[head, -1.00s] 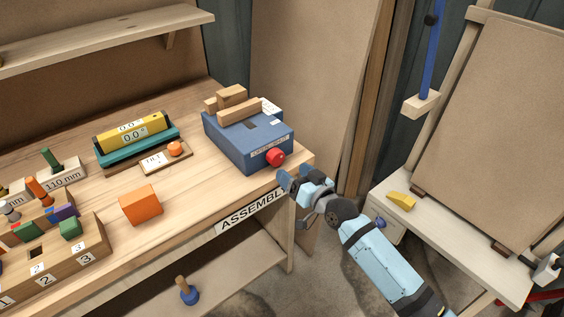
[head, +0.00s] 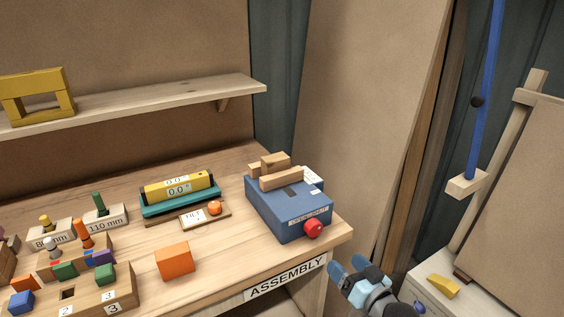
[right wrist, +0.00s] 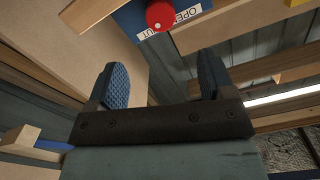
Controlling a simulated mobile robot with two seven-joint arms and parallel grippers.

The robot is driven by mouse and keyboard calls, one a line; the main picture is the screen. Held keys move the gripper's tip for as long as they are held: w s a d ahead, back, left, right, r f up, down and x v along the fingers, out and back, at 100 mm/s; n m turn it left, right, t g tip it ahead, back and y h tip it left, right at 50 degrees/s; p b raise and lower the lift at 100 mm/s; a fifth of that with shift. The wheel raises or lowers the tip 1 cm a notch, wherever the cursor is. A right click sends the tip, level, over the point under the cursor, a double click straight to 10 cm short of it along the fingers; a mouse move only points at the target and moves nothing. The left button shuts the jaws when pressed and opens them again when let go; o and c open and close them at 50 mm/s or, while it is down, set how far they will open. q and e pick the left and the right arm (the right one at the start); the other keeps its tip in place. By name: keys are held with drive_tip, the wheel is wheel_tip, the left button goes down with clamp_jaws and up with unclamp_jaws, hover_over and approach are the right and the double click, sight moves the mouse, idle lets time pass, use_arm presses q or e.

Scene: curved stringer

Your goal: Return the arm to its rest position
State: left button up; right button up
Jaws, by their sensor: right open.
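My right gripper (head: 350,276) is in the lower right of the head view, off the front right corner of the assembly bench (head: 225,268). In the right wrist view its two blue fingers (right wrist: 160,85) stand wide apart with nothing between them. The blue box with the red knob (head: 285,215) sits on the bench corner, apart from the gripper. The red knob also shows at the top of the right wrist view (right wrist: 160,15). My left gripper is in neither view.
An orange block (head: 175,261), a yellow and teal level device (head: 180,196) and a wooden peg block (head: 95,297) stand on the bench. A shelf (head: 170,98) is above. A white side table (head: 425,291) with a yellow piece (head: 443,286) stands at right. The gap between bench and side table holds my right arm.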

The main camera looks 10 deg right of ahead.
drive_tip(key=s+a+f+n+g+h, duration=0.1)
drive_tip(key=s+a+f+g, duration=0.2)
drive_tip(key=s+f, duration=0.6)
drive_tip(key=s+a+f+n+g+h, duration=0.1)
drive_tip(key=s+a+f+g+h, duration=0.15)
drive_tip(key=s+f, duration=0.7)
use_arm(q)
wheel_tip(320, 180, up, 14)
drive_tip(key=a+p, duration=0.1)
drive_tip(key=p, duration=1.6)
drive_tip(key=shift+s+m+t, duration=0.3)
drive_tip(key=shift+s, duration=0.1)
use_arm(e)
drive_tip(key=s+r, duration=0.2)
drive_tip(key=r, duration=0.6)
drive_tip(key=s+d+r, duration=0.1)
drive_tip(key=r, duration=0.7)
drive_tip(key=shift+s+d+r, duration=0.25)
drive_tip(key=shift+s+r, duration=0.15)
drive_tip(key=shift+g+y, duration=0.25)
